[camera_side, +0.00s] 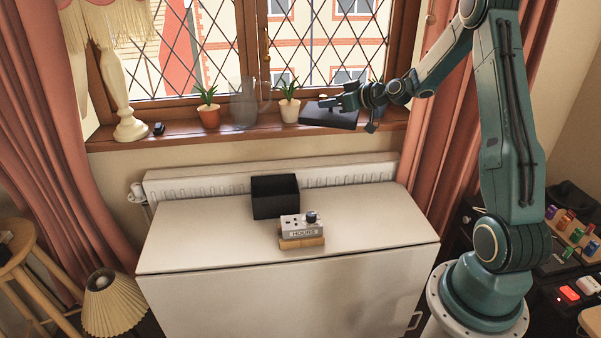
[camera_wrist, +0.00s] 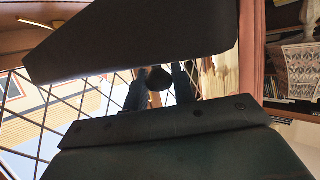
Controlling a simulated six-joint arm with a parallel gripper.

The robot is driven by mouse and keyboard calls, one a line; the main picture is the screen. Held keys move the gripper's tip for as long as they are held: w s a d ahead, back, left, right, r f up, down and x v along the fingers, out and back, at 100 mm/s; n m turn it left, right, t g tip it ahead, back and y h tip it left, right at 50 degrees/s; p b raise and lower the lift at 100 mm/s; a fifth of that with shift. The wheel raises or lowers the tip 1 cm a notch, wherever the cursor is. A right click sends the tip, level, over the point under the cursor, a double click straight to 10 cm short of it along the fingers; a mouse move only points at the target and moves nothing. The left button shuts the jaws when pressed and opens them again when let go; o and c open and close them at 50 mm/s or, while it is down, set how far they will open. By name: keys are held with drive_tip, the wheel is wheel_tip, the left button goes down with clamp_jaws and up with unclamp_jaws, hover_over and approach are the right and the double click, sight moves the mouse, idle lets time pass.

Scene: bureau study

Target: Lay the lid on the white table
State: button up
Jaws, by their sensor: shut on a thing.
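The lid (camera_side: 328,118) is a flat dark plate at the windowsill, right of the potted plants. My gripper (camera_side: 338,103) is shut on it from above. I cannot tell whether the lid touches the sill. In the wrist view the lid (camera_wrist: 140,42) is a large dark slab beyond the fingers of my gripper (camera_wrist: 160,80); the exact grip is in shadow. The white table (camera_side: 190,235) stands below and in front of the window, lower than the lid. An open black box (camera_side: 275,198) sits near the back of its top.
A grey device (camera_side: 302,226) on a wooden block stands in front of the black box. The tabletop is bare on both sides of them. Potted plants (camera_side: 209,110) (camera_side: 289,104) and a glass jug (camera_side: 243,108) stand on the windowsill (camera_side: 175,136). A radiator (camera_side: 215,182) runs behind the table.

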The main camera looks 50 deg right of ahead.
wheel_tip(320, 180, down, 16)
idle(0.9)
drive_tip(key=shift+f, duration=0.2)
drive_tip(key=shift+f, duration=1.8)
drive_tip(key=shift+f, duration=0.6)
drive_tip(key=o, duration=1)
drive_tip(key=shift+r, duration=0.15)
drive_tip(key=v, duration=0.8)
drive_tip(key=shift+w+r, duration=0.2)
drive_tip(key=shift+r, duration=0.2)
